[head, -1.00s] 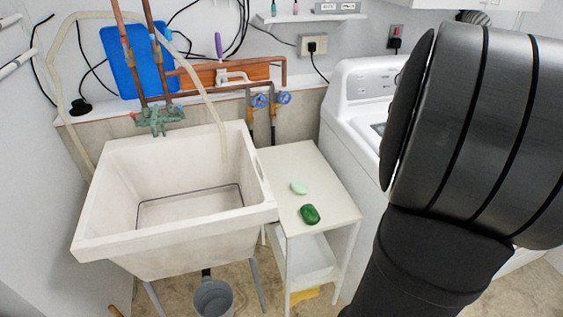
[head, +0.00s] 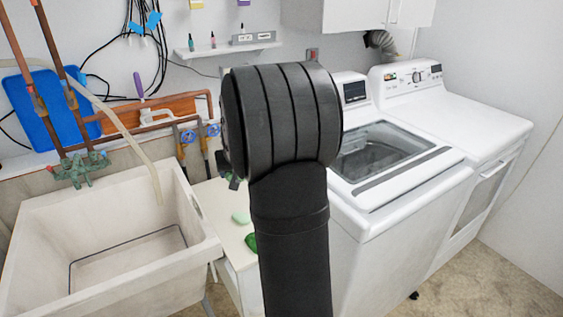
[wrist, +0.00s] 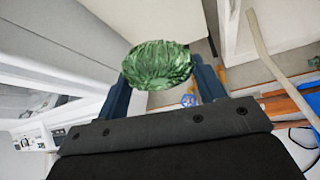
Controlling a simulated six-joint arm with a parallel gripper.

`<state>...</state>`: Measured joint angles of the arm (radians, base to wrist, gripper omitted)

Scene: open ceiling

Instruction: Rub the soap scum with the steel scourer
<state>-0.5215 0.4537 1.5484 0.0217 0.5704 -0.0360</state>
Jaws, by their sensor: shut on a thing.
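A green, crinkled scourer (wrist: 157,64) sits between the two dark fingers of my gripper (wrist: 164,75) in the wrist view, held at the fingertips. The pale sink (head: 208,247) stands at the left of the head view, left of my arm. A thin dark outline (head: 128,246) runs around its floor; I cannot tell whether this is soap scum.
A washer (head: 400,200) and a dryer (head: 455,105) stand to the right. A hose (head: 135,140) hangs into the sink.

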